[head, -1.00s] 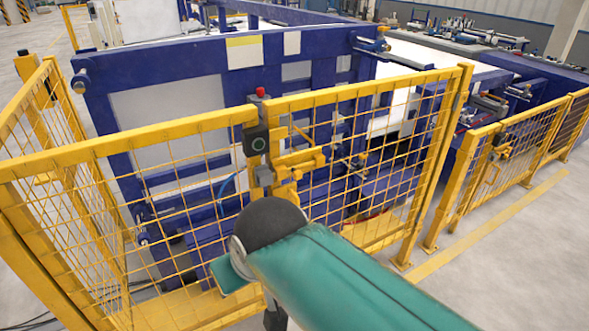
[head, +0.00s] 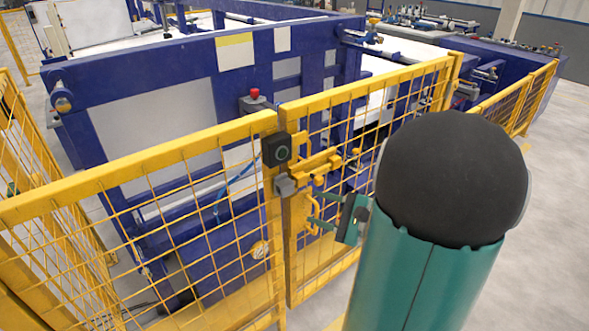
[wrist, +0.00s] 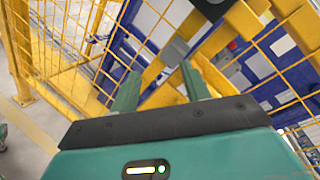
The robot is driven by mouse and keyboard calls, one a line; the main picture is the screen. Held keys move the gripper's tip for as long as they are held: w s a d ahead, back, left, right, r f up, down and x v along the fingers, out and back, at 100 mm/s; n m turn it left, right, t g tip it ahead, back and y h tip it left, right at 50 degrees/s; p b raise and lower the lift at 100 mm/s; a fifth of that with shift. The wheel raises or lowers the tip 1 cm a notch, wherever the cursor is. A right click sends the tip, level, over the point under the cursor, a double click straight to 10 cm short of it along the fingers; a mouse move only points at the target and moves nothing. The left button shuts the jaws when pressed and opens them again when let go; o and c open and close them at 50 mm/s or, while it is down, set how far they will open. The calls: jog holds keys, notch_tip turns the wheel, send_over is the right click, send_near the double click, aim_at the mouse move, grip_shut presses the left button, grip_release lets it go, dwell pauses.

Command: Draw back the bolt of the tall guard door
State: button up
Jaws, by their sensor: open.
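The tall guard door (head: 365,88) is a yellow mesh panel, standing in line with the fixed panel to its left. Its yellow bolt (head: 318,163) lies across the door's upper left edge, beside a grey block (head: 285,185) on the post. A yellow pull handle (head: 313,210) is below the bolt. My gripper (head: 335,222) is open and empty, below and right of the bolt, close to the handle; contact cannot be told. In the wrist view my open gripper (wrist: 160,82) points at the yellow frame, and the grey block (wrist: 175,50) shows beyond the fingers.
A black switch box (head: 276,149) sits on the post above the bolt. A fixed mesh panel (head: 150,200) stands to the left. A blue machine (head: 200,60) fills the space behind the fence. Open floor (head: 540,200) lies to the right.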

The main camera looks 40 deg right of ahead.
aim_at(321, 182)
jog(key=s+d+f+m+t+h, duration=0.1)
jog(key=s+d+m+t+h, duration=0.3)
jog(key=d, duration=0.4)
jog(key=shift+g+h, duration=0.4)
jog(key=shift+g, duration=0.3)
jog(key=w, duration=1)
jog(key=w+a, duration=0.1)
jog(key=w, duration=0.4)
jog(key=shift+f, duration=0.15)
